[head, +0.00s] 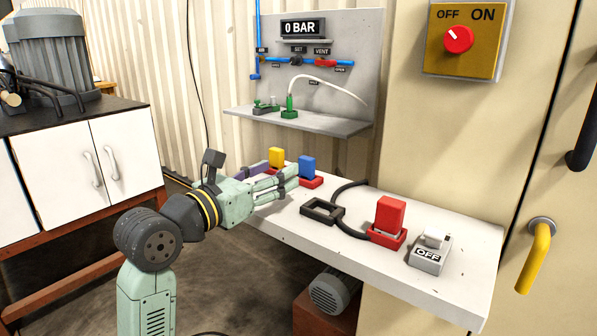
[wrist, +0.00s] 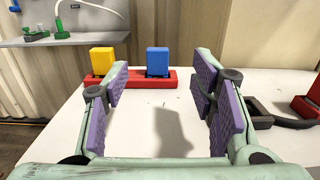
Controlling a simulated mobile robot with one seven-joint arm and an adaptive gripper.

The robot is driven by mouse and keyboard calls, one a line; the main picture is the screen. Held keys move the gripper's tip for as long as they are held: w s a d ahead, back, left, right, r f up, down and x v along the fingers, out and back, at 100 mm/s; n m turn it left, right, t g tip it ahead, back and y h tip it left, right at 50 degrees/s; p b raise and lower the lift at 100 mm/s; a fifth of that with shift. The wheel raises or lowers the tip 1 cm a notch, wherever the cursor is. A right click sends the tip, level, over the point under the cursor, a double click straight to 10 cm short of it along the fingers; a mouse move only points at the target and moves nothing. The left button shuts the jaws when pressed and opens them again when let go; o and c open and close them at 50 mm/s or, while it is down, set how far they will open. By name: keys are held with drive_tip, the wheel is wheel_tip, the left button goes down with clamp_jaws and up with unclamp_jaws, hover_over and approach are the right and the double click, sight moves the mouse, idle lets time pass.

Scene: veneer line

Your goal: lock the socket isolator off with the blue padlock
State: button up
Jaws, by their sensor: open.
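The blue padlock (head: 307,167) stands upright in a red rack (wrist: 140,84) on the white bench, beside a yellow padlock (head: 276,157). In the wrist view the blue padlock (wrist: 157,62) is ahead of my gripper (wrist: 162,82), between the two purple-padded fingers and beyond their tips. My gripper is open and empty, with clear space to the padlock. A small grey box marked OFF (head: 428,258), with a pale lever on top, sits at the bench's right end; it looks like the isolator. Whether it has a lock hole is too small to tell.
A red block in a red base (head: 388,236) stands left of the OFF box, joined by a black cable to a black frame (head: 322,211). A wall panel (head: 345,35) reads 0 BAR. A red knob (head: 458,39) points towards OFF. Bare bench lies before the rack.

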sight(304, 162)
drive_tip(key=shift+w+a+f, duration=0.1)
drive_tip(key=shift+w+f, duration=0.2)
drive_tip(key=p+x, duration=0.1)
drive_tip(key=x, duration=0.4)
drive_tip(key=shift+w+d+f, duration=0.1)
drive_tip(key=shift+w+d, duration=0.15)
drive_tip(key=shift+w, duration=0.05)
drive_tip(key=p+x, duration=0.1)
drive_tip(key=x, duration=0.3)
drive_tip(key=shift+d+f+p, duration=0.1)
drive_tip(key=shift+d+p, duration=0.05)
drive_tip(key=shift+p, duration=0.2)
drive_tip(key=shift+w+d+f, duration=0.1)
drive_tip(key=shift+w+d, duration=0.1)
drive_tip(key=shift+w, duration=0.15)
drive_tip(key=shift+c, duration=0.3)
clamp_jaws()
